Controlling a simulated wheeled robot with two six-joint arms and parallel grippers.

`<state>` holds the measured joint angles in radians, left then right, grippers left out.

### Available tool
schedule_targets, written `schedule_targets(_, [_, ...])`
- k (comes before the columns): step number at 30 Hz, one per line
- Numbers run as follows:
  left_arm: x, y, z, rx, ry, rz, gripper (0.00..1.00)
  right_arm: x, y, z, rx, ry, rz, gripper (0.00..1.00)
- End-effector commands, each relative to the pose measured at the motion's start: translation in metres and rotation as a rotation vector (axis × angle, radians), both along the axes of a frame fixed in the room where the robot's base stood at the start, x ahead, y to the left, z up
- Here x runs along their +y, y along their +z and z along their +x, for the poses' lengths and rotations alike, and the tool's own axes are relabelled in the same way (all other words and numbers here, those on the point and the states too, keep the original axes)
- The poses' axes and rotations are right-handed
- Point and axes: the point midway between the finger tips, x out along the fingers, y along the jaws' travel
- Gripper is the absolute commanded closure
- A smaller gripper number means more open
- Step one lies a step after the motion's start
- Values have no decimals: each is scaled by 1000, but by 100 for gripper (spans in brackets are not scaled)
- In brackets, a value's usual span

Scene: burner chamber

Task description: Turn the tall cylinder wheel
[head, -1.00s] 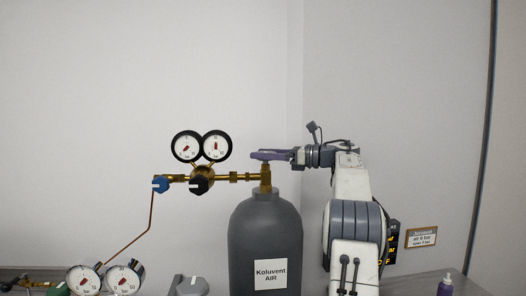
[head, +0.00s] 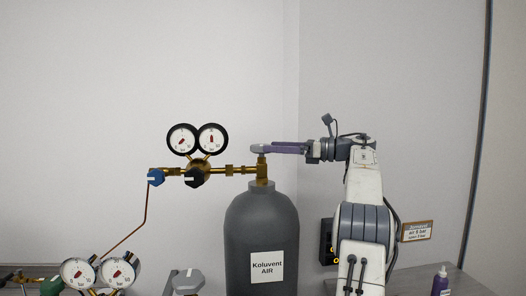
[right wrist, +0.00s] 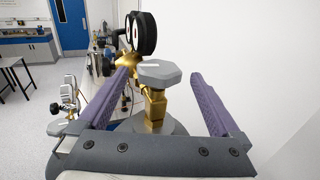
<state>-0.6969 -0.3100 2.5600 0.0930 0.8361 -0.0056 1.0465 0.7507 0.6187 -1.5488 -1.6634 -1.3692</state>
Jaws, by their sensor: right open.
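The tall grey cylinder (head: 262,228) stands upright, labelled "Koluvent AIR". Its grey wheel (head: 258,148) sits on the brass valve at the top. The wheel also shows in the right wrist view (right wrist: 158,73), as a flat many-sided knob with a pale mark. My right gripper (head: 271,147) is level with the wheel, on its right side. In the right wrist view the right gripper (right wrist: 163,70) is open, with one purple finger to each side of the wheel; the wheel is around the fingertips, with a clear gap on the right. My left gripper is not in view.
A brass regulator with two gauges (head: 197,139), a blue knob (head: 156,177) and a black knob (head: 194,178) reaches left from the valve. A lower grey knob (head: 188,281) and more gauges (head: 98,271) are at bottom left. A purple bottle (head: 441,281) stands at bottom right.

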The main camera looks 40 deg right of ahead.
Motion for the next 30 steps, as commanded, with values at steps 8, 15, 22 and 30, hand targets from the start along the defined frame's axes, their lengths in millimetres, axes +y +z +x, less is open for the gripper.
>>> schedule_targets(8, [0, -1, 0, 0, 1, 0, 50, -27, 1, -36, -1, -1, 0, 0])
schedule_targets(15, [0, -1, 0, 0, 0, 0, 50, -31, 1, -43, 0, 1, 0, 0])
schedule_targets(22, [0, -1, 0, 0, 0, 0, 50, -31, 1, -43, -1, 1, 1, 0])
schedule_targets(30, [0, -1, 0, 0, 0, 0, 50, -31, 1, -43, -1, 0, 0, 0])
